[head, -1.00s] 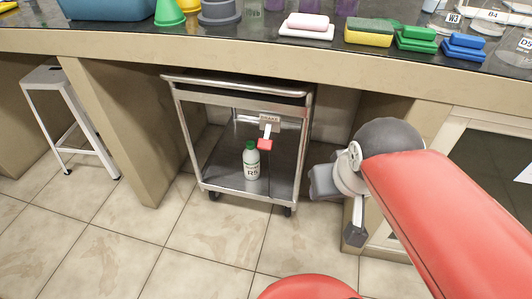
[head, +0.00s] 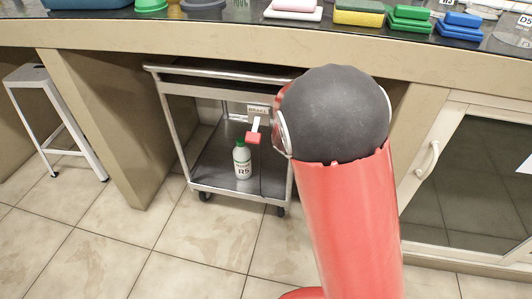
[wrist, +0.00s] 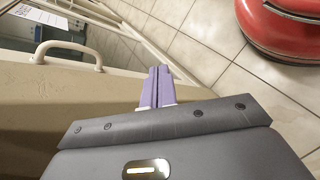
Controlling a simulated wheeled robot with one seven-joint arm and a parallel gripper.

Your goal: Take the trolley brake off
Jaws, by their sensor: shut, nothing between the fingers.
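The steel trolley (head: 180,187) stands under the bench in the head view, left of my raised arm. Its brake is a lever with a red end (head: 253,137), below a small plate marked BRAKE (head: 257,110). The red end hangs near the trolley's right front side. My arm hides part of the trolley's right edge. My gripper (wrist: 158,72) shows in the wrist view with its purple fingers together and empty, beside the bench's cabinet front. It is apart from the lever and hidden behind my arm in the head view.
A white bottle marked R5 (head: 242,162) stands on the trolley's lower shelf. A white stool (head: 50,110) is at the left. A cabinet door with a handle (head: 428,160) is at the right and shows in the wrist view. The tiled floor (head: 190,235) in front is clear.

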